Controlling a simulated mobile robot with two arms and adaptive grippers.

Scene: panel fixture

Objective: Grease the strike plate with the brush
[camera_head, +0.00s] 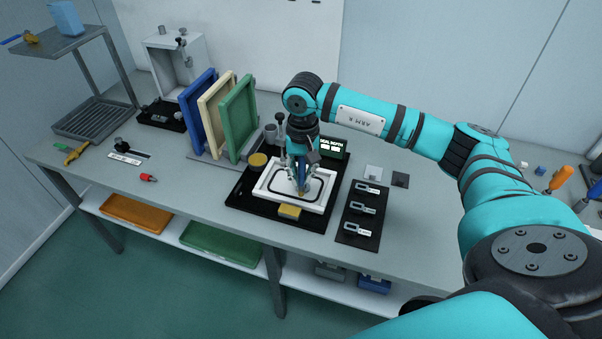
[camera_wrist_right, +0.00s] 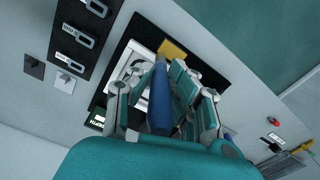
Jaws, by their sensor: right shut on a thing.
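My right gripper (camera_head: 301,181) points down over the white panel (camera_head: 265,190), which has a black loop line on its face. It is shut on a blue-handled tool, seen as a blue shaft (camera_wrist_right: 160,105) between the fingers in the right wrist view; I take it as the brush. Its small orange tip shows low, at or just above the panel; contact is unclear. I cannot tell for sure which piece is the strike plate. Several grey metal latch-like parts (camera_head: 362,208) lie on a black mat right of the panel. My left gripper is out of view.
The panel lies on a black tray (camera_head: 236,200) with a yellow block (camera_head: 289,212) and a round yellow-topped tin (camera_head: 257,160). Blue, cream and green panels (camera_head: 239,117) stand in a rack behind left. A small light square (camera_head: 374,171) and dark square (camera_head: 400,179) lie right.

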